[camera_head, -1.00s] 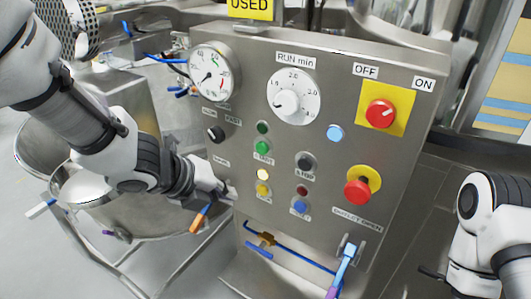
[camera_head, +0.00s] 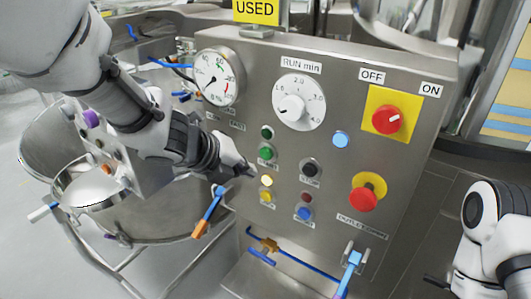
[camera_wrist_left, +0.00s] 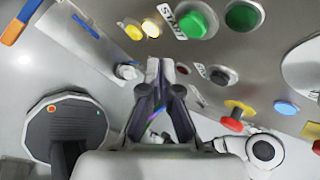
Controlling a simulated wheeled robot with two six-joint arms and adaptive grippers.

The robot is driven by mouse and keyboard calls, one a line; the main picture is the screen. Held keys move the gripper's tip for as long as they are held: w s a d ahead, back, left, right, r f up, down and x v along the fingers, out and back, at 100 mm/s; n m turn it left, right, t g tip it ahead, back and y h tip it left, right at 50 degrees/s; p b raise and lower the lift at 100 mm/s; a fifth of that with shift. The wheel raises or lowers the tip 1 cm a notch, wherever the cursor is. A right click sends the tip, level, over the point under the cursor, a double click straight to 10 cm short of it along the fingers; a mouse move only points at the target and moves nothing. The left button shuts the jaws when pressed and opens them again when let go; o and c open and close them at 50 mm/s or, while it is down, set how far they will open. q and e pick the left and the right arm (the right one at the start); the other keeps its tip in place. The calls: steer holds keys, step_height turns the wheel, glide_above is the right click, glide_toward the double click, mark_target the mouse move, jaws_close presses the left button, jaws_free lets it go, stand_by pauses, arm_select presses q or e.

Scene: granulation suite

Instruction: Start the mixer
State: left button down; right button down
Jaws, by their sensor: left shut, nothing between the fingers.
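The mixer's steel control panel (camera_head: 335,160) fills the middle of the head view. A green button (camera_head: 267,152) sits under a darker green lamp (camera_head: 267,132). In the left wrist view a START label is beside a green button (camera_wrist_left: 196,21). My left gripper (camera_head: 249,170) is shut and empty, its tips left of a lit yellow lamp (camera_head: 267,181), below and left of the green button; contact cannot be told. The shut fingers also show in the left wrist view (camera_wrist_left: 160,66). My right arm shows at the right edge, but its gripper does not.
A red knob (camera_head: 386,119) on a yellow plate, a red mushroom button (camera_head: 363,198), a run-time dial (camera_head: 299,102) and a gauge (camera_head: 215,78) share the panel. A blue-and-orange valve handle (camera_head: 208,213) hangs left of it. A steel bowl (camera_head: 150,205) stands at left.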

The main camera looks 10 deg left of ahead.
mark_target(271, 164)
arm_select(q)
steer(key=shift+w+d+p, duration=0.25)
steer(key=shift+w, duration=0.5)
steer(key=shift+w+d+p, duration=0.2)
steer(key=shift+w+d, duration=0.05)
steer(key=shift+w, duration=0.45)
steer(key=shift+w, duration=0.1)
steer(key=shift+w+d, duration=0.15)
steer(key=shift+w, duration=0.15)
steer(key=shift+w+d+p, duration=0.15)
steer(key=shift+w+p, duration=0.2)
steer(key=shift+p, duration=0.05)
stand_by(0.8)
steer(key=shift+s+a+b, duration=0.3)
steer(key=shift+s+b, duration=0.05)
steer(key=shift+s, duration=0.45)
